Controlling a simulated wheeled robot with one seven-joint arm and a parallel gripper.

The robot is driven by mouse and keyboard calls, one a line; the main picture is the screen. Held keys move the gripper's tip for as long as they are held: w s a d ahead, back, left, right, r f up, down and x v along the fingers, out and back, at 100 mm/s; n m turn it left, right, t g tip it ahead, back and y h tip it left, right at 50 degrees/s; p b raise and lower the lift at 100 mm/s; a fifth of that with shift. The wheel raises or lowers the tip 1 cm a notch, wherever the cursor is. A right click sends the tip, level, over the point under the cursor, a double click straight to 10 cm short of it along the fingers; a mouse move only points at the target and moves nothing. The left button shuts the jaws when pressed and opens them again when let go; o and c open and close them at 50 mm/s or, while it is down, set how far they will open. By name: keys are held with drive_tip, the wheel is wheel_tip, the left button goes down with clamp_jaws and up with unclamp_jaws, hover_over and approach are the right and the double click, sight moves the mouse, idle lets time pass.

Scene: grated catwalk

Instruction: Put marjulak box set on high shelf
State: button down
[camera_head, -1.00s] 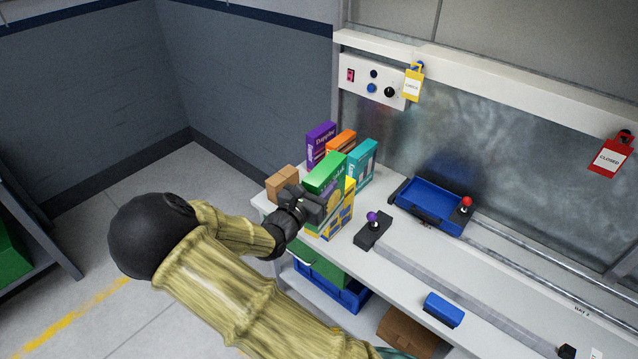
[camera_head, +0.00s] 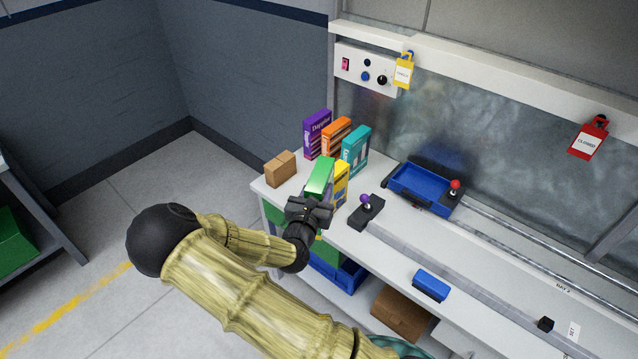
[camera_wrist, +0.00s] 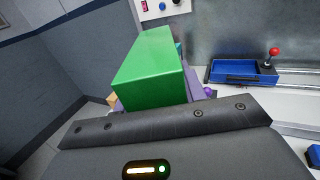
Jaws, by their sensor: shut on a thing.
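My gripper (camera_head: 312,204) is shut on a green box (camera_head: 320,177) above the near left part of the workbench (camera_head: 285,197). I take this to be the marjulak box set; its title is not readable now. I cannot pick out which surface is the high shelf.
Purple (camera_head: 317,135), orange (camera_head: 337,137) and teal (camera_head: 355,150) boxes stand at the back. A brown carton (camera_head: 281,169) is left. A purple-knobbed joystick (camera_head: 366,211) and blue tray (camera_head: 420,190) are right. A lower shelf holds a blue crate (camera_head: 340,271).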

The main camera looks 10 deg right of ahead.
drive_tip(key=s+f+n+y+p, duration=0.1)
drive_tip(key=f+n+y, duration=0.1)
drive_tip(key=s+f+n+t+y+p, duration=0.1)
drive_tip(key=f+y+p, duration=0.1)
drive_tip(key=f+y, duration=0.1)
drive_tip(key=s+f+n+t+y+p, duration=0.1)
drive_tip(key=f+n+y, duration=0.1)
drive_tip(key=f+y, duration=0.1)
drive_tip(key=shift+f+n, duration=0.15)
drive_tip(key=shift+n, duration=0.15)
drive_tip(key=shift+s+f+y+p, duration=0.3)
drive_tip(key=shift+s+f+y, duration=0.05)
drive_tip(key=shift+f+y, duration=0.2)
drive_tip(key=shift+d, duration=0.1)
